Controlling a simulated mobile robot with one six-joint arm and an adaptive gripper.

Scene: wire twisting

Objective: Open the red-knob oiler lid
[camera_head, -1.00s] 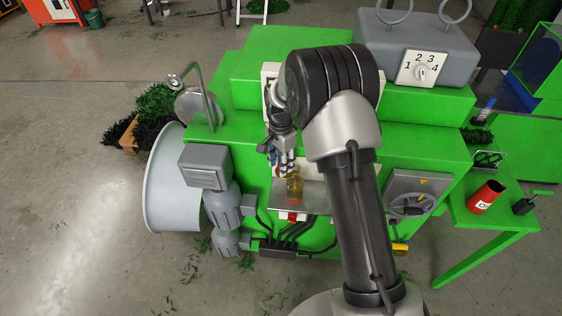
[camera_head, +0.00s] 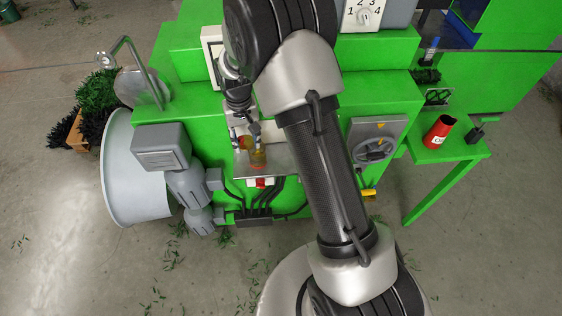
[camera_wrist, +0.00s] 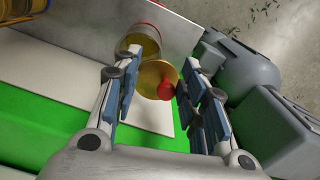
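The oiler (camera_head: 259,158) is a small amber glass cup on a grey metal ledge at the front of the green machine. In the wrist view, the oiler body (camera_wrist: 143,38) shows behind a round brass lid (camera_wrist: 152,76) with a red knob (camera_wrist: 166,89). The lid lies offset from the cup; I cannot tell whether it is seated or tilted up. My gripper (camera_wrist: 163,88) is open, with one finger on each side of the lid and knob. A gap shows on the left; contact on the right is unclear. In the head view my gripper (camera_head: 246,134) is right at the oiler.
The pale ledge (camera_wrist: 185,30) lies around the oiler. A grey motor (camera_wrist: 265,120) is close beside my right finger in the wrist view. Black cables and a junction box (camera_head: 254,217) sit below the ledge.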

